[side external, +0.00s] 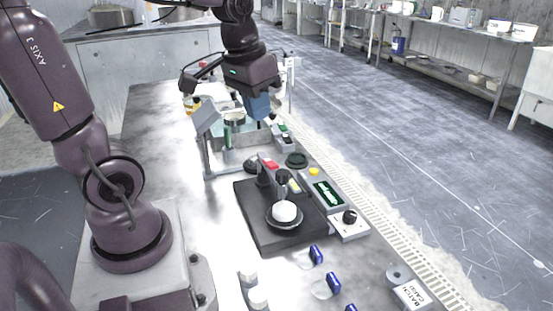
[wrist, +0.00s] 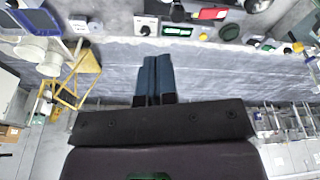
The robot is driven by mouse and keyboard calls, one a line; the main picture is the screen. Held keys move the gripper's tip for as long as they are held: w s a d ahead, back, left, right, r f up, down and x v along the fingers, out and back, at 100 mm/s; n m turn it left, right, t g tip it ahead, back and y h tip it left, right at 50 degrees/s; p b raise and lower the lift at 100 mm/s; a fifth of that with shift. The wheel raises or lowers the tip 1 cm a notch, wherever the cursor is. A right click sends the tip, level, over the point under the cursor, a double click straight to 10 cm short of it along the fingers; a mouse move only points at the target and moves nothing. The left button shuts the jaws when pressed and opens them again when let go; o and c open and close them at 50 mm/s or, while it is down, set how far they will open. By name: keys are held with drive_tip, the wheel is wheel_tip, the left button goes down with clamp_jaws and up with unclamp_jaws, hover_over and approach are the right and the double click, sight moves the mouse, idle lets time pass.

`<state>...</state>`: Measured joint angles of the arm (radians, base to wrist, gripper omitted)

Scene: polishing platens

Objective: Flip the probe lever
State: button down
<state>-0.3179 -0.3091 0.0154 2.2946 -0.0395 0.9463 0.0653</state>
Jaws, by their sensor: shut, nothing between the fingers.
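My gripper (side external: 258,108) is shut, its blue fingers together and pointing down over the far part of the bench. In the wrist view the two fingers (wrist: 157,72) lie side by side with nothing between them. I cannot surely pick out the probe lever. A dark platen base (side external: 262,238) nearer the camera carries a white round piece (side external: 284,212) under a dark upright with a black knob (side external: 282,176). A red-topped part (side external: 269,163) stands behind it; a red part also shows at the top of the wrist view (wrist: 212,14). My gripper is apart from these.
A green display unit (side external: 327,192) and a white box with a black dial (side external: 349,222) line the bench's right edge. A tilted grey panel (side external: 207,117) stands left of my gripper. Blue clips (side external: 316,255) and a batch card (side external: 412,293) lie nearer. The bench's left part is clear.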

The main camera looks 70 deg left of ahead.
sight(273, 164)
drive_tip(key=w+a+f+m+g+h, duration=0.1)
drive_tip(key=w+a+f, duration=0.1)
drive_tip(key=a, duration=0.5)
drive_tip(key=w+a+f+m+g+h, duration=0.1)
drive_tip(key=w+a, duration=0.3)
drive_tip(key=a, duration=0.4)
drive_tip(key=shift+w+f+m+h, duration=0.35)
drive_tip(key=shift+f+m+h, duration=0.25)
drive_tip(key=shift+f+m, duration=0.1)
drive_tip(key=x, duration=1.4)
drive_tip(key=shift+s, duration=0.25)
